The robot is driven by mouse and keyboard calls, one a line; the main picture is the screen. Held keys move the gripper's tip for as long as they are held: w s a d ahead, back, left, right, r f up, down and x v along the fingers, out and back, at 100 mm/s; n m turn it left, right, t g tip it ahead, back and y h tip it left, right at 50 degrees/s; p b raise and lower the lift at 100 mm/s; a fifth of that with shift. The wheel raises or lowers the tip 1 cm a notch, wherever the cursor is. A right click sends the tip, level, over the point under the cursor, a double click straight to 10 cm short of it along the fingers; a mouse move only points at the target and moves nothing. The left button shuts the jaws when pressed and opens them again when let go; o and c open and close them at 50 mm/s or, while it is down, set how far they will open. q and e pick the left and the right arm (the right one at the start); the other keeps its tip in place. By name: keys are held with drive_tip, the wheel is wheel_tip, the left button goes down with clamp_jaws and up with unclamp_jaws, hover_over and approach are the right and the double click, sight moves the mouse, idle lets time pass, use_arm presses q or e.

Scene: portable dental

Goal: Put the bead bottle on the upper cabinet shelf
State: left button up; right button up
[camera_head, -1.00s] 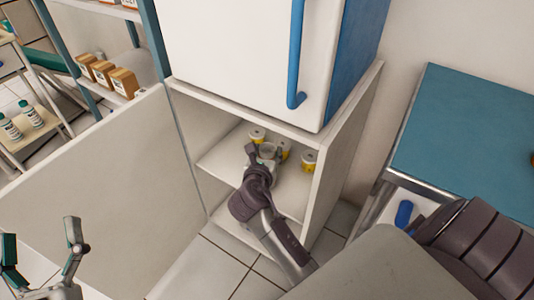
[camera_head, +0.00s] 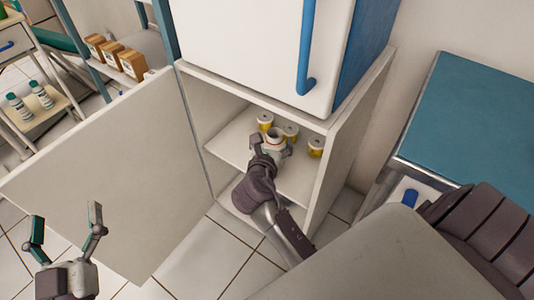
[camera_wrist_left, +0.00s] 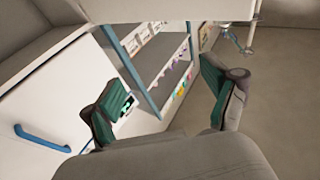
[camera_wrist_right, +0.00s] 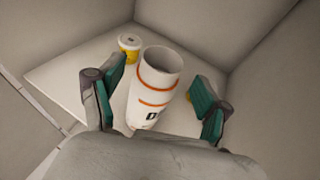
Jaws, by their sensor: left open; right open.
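A white open-topped bottle with orange bands (camera_wrist_right: 155,85), which looks like the bead bottle, is upright or slightly tilted inside the open cabinet (camera_head: 340,150). Its rim also shows in the head view (camera_head: 275,134). My right gripper (camera_head: 270,146) reaches into the cabinet. In the right wrist view its open fingers (camera_wrist_right: 160,95) are on either side of the bottle, with a gap on the right. The bottle is over the upper shelf (camera_head: 228,143); its base is hidden, so I cannot tell whether it rests there. My left gripper (camera_head: 66,235) is open and empty, outside the cabinet.
Several yellow jars with white lids (camera_head: 316,147) stand on the upper shelf around the bottle. The cabinet door (camera_head: 110,180) is swung open to the left. A white unit with a blue handle (camera_head: 306,50) is above. A teal-topped table (camera_head: 480,120) is at right.

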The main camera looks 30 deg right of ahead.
use_arm(q)
wheel_tip(320, 180, down, 11)
drive_tip(key=s+a+g+y+p, duration=0.2)
drive_tip(key=g, duration=0.5)
drive_tip(key=shift+s, duration=0.15)
use_arm(e)
drive_tip(key=s+a+r+m+y, duration=0.1)
drive_tip(key=s+a+m+y, duration=0.2)
drive_tip(key=m, duration=0.5)
drive_tip(key=s+a+r+m+t+y, duration=0.1)
drive_tip(key=s+a+r+m+y, duration=0.1)
drive_tip(key=a+m+y, duration=0.3)
drive_tip(key=s+a+r+m+t+y, duration=0.1)
drive_tip(key=s+a+m+y, duration=0.4)
drive_tip(key=m, duration=0.6)
drive_tip(key=shift+a+r+m, duration=0.3)
drive_tip(key=shift+a+r, duration=0.25)
drive_tip(key=shift+a, duration=0.45)
use_arm(q)
drive_tip(key=shift+a, duration=0.1)
use_arm(e)
drive_tip(key=shift+s, duration=0.1)
